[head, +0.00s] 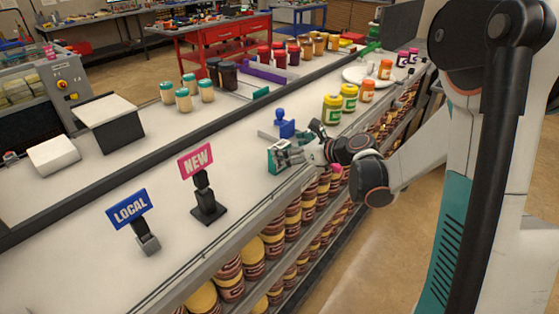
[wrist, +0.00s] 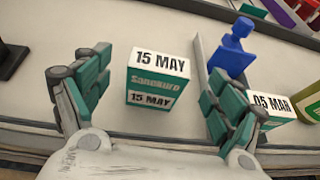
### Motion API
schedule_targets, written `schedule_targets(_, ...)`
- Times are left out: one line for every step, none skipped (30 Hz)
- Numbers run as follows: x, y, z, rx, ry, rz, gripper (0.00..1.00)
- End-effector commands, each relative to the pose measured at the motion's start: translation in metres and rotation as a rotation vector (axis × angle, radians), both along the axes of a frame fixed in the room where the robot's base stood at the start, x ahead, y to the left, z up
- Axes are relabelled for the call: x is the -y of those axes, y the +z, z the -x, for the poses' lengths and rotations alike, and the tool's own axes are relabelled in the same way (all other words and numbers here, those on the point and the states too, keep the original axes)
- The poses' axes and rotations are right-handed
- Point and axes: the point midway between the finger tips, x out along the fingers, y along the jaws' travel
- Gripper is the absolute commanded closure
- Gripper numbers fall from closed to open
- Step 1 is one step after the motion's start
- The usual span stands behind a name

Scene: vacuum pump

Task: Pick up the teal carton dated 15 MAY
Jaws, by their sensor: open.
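The teal and white carton (wrist: 155,85) printed "15 MAY" and "Sanemaro" stands on the counter between my spread fingers in the wrist view. My gripper (wrist: 158,92) is open; gaps show between the carton and both fingers. A second carton (wrist: 272,103), printed "05 MAR", stands just right of my right finger, which partly hides it. In the head view my gripper (head: 292,153) is low over the counter's front edge.
A blue upright piece (wrist: 232,50) stands behind my right finger; it also shows in the head view (head: 284,122). A green jar (head: 332,108) is to the right. A NEW sign (head: 197,162) and a LOCAL sign (head: 131,208) stand left, with clear counter between.

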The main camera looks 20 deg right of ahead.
Motion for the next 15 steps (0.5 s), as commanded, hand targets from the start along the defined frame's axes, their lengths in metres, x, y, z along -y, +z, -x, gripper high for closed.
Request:
schedule_targets(-0.005,-0.006,-0.006,0.000,0.002,0.000,0.14)
schedule_targets(-0.007,-0.007,-0.009,0.000,0.002,0.000,0.14)
schedule_targets(-0.009,-0.008,-0.013,0.000,0.002,0.000,0.14)
schedule_targets(-0.010,-0.009,-0.015,0.000,0.001,0.000,0.14)
schedule_targets(-0.011,-0.009,-0.016,0.000,0.001,0.000,0.14)
schedule_targets(-0.011,-0.009,-0.017,0.001,0.000,0.001,0.14)
schedule_targets(-0.011,-0.009,-0.017,0.000,0.000,0.000,0.14)
schedule_targets(-0.011,-0.009,-0.017,0.000,0.000,0.000,0.14)
schedule_targets(-0.011,-0.008,-0.017,0.000,0.000,0.000,0.14)
schedule_targets(-0.011,-0.008,-0.017,0.000,0.000,0.000,0.14)
schedule_targets(-0.011,-0.008,-0.017,0.000,0.000,0.000,0.14)
schedule_targets(-0.011,-0.008,-0.017,0.000,0.000,0.000,0.21)
schedule_targets(-0.011,-0.008,-0.017,0.000,0.000,0.000,0.28)
schedule_targets(-0.011,-0.008,-0.017,0.000,0.000,0.000,0.35)
schedule_targets(-0.011,-0.008,-0.017,0.000,0.000,0.000,0.44)
